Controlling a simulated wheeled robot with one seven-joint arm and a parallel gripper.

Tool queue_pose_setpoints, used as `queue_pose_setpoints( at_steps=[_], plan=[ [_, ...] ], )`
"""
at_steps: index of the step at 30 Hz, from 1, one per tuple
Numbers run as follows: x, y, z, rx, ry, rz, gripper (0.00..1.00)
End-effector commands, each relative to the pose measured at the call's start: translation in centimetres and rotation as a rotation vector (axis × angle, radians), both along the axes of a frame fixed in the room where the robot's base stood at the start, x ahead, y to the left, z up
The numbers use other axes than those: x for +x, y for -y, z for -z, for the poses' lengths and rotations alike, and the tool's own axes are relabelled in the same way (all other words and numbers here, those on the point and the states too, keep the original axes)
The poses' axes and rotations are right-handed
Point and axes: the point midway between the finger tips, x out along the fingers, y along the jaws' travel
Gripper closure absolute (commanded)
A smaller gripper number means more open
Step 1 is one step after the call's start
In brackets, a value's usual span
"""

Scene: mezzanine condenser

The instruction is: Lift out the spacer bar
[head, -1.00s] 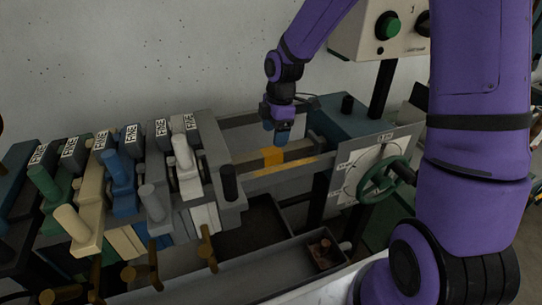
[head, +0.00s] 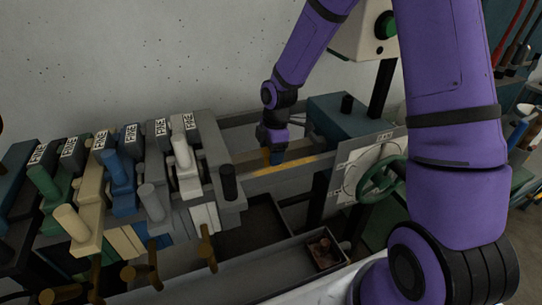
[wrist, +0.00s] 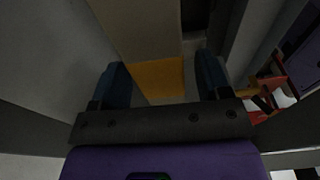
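The spacer bar is a tan bar (wrist: 140,28) with an orange band (wrist: 158,76) across it. In the head view, part of the orange band (head: 266,158) shows beside my gripper, which hides much of the bar. My gripper (head: 274,160) points down at the band. In the wrist view, my gripper (wrist: 163,75) is open, with one blue finger on each side of the bar at the band. A narrow gap shows beside the right finger. Whether the left finger touches, and how deep the fingers reach, I cannot tell.
A rail with a yellow strip (head: 292,166) runs in front of the bar. Several levered plates (head: 122,175) crowd the left. A dial plate with a green handwheel (head: 380,182) stands at right. A dark tray (head: 250,238) lies below. A concrete wall (head: 150,50) is behind.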

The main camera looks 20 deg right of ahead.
Motion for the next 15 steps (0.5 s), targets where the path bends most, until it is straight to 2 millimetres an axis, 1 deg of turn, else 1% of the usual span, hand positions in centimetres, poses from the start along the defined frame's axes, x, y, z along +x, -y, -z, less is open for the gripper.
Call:
queue_pose_setpoints(
  at_steps=[1, 2, 3, 5, 6, 9, 15],
  plan=[
    [0.00, 0.00, -0.01, 0.000, 0.000, 0.000, 0.42],
    [0.00, 0.00, -0.01, 0.000, 0.000, 0.000, 0.48],
    [0.00, 0.01, -0.02, 0.000, 0.000, 0.000, 0.58],
    [0.00, 0.01, -0.02, 0.000, 0.000, 0.000, 0.72],
    [0.00, 0.01, -0.02, 0.000, 0.000, 0.000, 0.81],
    [0.01, 0.01, -0.03, 0.000, 0.000, 0.000, 1.00],
    [0.06, 0.00, -0.09, 0.000, 0.002, 0.000, 1.00]
  ],
)
